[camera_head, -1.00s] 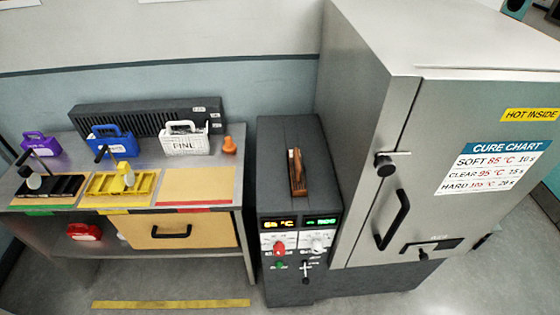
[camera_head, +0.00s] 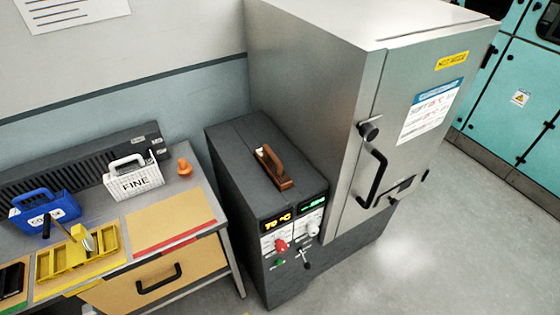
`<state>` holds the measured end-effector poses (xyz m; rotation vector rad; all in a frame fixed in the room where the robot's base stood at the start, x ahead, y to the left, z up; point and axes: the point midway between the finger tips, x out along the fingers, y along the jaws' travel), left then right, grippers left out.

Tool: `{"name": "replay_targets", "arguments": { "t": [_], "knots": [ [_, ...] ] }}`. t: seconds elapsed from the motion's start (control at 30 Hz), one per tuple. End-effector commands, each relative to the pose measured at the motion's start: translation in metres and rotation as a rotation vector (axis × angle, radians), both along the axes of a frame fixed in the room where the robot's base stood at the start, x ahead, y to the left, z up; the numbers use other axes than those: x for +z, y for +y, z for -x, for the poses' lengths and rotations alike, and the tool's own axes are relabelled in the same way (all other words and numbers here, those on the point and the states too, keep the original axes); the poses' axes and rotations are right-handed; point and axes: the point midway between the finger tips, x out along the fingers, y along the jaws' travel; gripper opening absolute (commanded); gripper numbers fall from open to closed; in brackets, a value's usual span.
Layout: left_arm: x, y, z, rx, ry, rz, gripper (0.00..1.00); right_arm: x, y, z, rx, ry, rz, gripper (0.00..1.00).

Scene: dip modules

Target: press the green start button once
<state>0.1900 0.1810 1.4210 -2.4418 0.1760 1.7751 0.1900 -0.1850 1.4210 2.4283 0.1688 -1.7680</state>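The green start button (camera_head: 279,263) is small and sits low on the front of the dark control cabinet (camera_head: 262,225), below a red knob (camera_head: 281,245). Its label is too small to read, and I cannot tell whether it is pressed in. Nothing covers it. Above the knobs, an amber display (camera_head: 277,221) reads about 70 °C, and a green display (camera_head: 312,204) is beside it. Neither of my grippers is in view.
A white knob (camera_head: 313,229) and a small lever (camera_head: 304,257) are right of the button. The steel oven (camera_head: 345,120) with a black door handle (camera_head: 376,178) stands to the right. The workbench (camera_head: 222,213) is left. Floor ahead of the cabinet is clear.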

Motion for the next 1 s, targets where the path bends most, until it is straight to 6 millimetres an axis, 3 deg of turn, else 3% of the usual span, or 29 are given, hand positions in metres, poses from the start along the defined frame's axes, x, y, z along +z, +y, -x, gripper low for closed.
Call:
{"name": "replay_targets", "arguments": {
  "t": [0.03, 0.3, 1.0],
  "knots": [
    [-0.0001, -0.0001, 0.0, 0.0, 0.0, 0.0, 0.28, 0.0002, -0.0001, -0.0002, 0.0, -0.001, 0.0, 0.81],
    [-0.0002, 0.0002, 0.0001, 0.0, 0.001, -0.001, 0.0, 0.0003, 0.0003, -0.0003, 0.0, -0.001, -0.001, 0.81],
    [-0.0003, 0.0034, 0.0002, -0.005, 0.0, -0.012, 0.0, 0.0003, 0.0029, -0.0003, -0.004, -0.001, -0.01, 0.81]
  ]
}}
